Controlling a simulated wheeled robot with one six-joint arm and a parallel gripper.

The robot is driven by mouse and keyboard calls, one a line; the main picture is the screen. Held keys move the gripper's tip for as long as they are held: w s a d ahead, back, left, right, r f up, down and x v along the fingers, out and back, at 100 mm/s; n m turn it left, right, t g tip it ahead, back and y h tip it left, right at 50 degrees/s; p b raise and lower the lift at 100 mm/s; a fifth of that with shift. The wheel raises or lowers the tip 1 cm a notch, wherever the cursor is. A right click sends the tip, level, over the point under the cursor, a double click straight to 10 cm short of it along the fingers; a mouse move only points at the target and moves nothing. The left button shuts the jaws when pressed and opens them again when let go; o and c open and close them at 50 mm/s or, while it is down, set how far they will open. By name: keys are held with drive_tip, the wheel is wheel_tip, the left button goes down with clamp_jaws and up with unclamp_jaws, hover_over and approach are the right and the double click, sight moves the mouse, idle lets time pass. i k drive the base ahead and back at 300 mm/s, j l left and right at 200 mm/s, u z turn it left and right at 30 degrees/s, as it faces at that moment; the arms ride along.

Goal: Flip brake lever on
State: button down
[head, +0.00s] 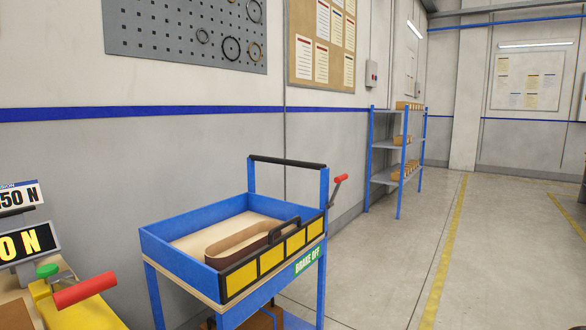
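A blue cart (180,220) stands left of centre in the head view. A lever with a red grip (340,178) sticks up from the cart's right side, behind the end post, and leans to the right. I take it to be the brake lever. A green label (307,260) on the cart's front right corner reads "BRAKE OFF". The lower end of the lever is partly hidden behind the cart's corner. My gripper is not in view, and nothing is seen touching the lever.
The cart's tray holds a brown oblong open piece (245,240). A bench with a yellow fixture, a red-handled lever (85,290) and force displays (28,243) stands at lower left. A blue-posted shelf (385,178) stands behind along the wall. The floor (400,270) at right is clear.

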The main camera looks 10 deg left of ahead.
sight(338, 179)
drive_tip(key=i+j+u, duration=0.15)
drive_tip(key=i, duration=0.45)
drive_tip(key=i+u, duration=0.15)
drive_tip(key=i, duration=0.4)
